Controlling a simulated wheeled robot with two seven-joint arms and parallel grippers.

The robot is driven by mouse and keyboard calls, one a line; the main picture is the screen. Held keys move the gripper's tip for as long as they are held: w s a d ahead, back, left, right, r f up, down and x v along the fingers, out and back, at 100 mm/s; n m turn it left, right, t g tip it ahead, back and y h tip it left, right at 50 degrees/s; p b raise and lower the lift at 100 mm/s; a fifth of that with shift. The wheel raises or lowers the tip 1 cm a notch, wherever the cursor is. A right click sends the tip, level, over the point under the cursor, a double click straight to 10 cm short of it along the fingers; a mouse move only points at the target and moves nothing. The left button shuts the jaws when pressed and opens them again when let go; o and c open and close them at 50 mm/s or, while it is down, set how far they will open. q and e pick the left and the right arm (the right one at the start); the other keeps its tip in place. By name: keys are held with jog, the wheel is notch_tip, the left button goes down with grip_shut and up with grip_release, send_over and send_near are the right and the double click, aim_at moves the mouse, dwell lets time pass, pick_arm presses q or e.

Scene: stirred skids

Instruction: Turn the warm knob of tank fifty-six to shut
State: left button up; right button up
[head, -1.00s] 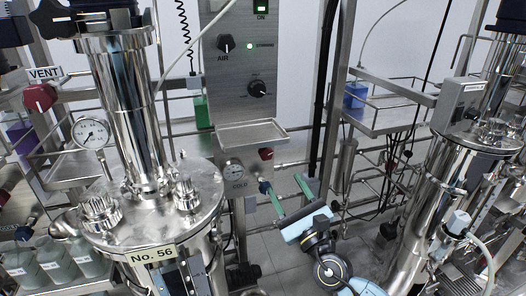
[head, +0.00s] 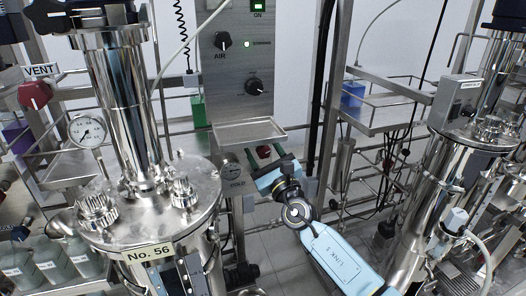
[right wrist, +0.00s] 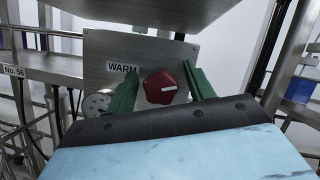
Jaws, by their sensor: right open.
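Tank No. 56 (head: 150,215) is the steel vessel at left in the head view, with its number plate on the front. The warm knob (right wrist: 160,88) is red with a white line lying nearly level, tilted slightly. It sits on a steel panel beside the WARM label (right wrist: 122,67); its red edge also shows in the head view (head: 264,152). My right gripper (right wrist: 160,74) is open, its green fingers on either side of the knob; contact cannot be told. In the head view it covers part of the panel. My left gripper is not in view.
A steel tray (head: 249,132) juts out just above the warm knob. A dial (right wrist: 97,103) is left of the knob. The AIR knob (head: 222,41) and a black knob (head: 254,87) are higher up. A red VENT knob (head: 35,95) is at far left.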

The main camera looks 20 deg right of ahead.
jog(key=c, duration=1)
